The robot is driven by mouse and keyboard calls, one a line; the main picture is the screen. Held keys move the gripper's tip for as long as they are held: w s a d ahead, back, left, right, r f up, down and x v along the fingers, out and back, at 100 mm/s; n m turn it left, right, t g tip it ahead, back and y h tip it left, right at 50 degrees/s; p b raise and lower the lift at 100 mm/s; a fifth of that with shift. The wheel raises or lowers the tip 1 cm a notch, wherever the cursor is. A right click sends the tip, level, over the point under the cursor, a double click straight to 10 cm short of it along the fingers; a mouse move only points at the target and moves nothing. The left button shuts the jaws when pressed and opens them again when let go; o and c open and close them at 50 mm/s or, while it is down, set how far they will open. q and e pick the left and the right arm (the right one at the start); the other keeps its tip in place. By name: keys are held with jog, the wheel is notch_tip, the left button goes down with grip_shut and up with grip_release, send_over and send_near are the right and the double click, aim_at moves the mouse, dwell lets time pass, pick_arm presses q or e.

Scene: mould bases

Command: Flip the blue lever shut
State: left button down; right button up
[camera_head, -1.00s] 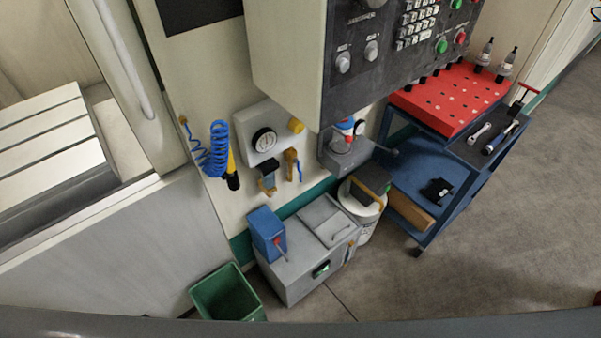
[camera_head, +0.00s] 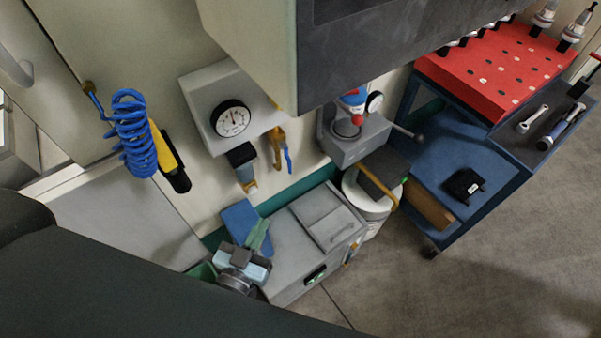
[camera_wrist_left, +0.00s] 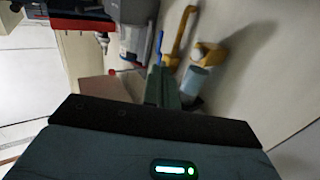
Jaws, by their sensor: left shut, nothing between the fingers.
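The blue lever (camera_head: 289,161) hangs down from a brass valve (camera_head: 277,143) on the wall panel, to the right of the pressure gauge. In the left wrist view the blue lever (camera_wrist_left: 158,46) shows beyond the fingertips, beside the yellow-brass valve (camera_wrist_left: 182,32). My left gripper (camera_head: 262,232) is below the valve, in front of the grey cabinet, its fingers pointing up. Its fingers (camera_wrist_left: 163,84) look closed together and hold nothing. A clear gap shows between the fingertips and the lever in the head view. My right gripper is not in view.
A filter unit (camera_head: 244,168) hangs left of the valve, under the gauge (camera_head: 231,119). A coiled blue hose (camera_head: 131,135) is further left. The grey cabinet (camera_head: 310,240) stands below. A grey bracket unit (camera_head: 357,140) and a blue cart (camera_head: 450,150) are to the right.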

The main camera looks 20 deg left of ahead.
pick_arm(q)
jog(key=shift+r, duration=0.1)
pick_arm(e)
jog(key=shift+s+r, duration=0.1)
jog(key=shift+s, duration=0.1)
pick_arm(q)
jog(key=shift+w, duration=0.1)
send_near(289, 170)
jog(key=w, duration=0.5)
jog(key=shift+w+d, duration=0.2)
jog(key=shift+w, duration=0.75)
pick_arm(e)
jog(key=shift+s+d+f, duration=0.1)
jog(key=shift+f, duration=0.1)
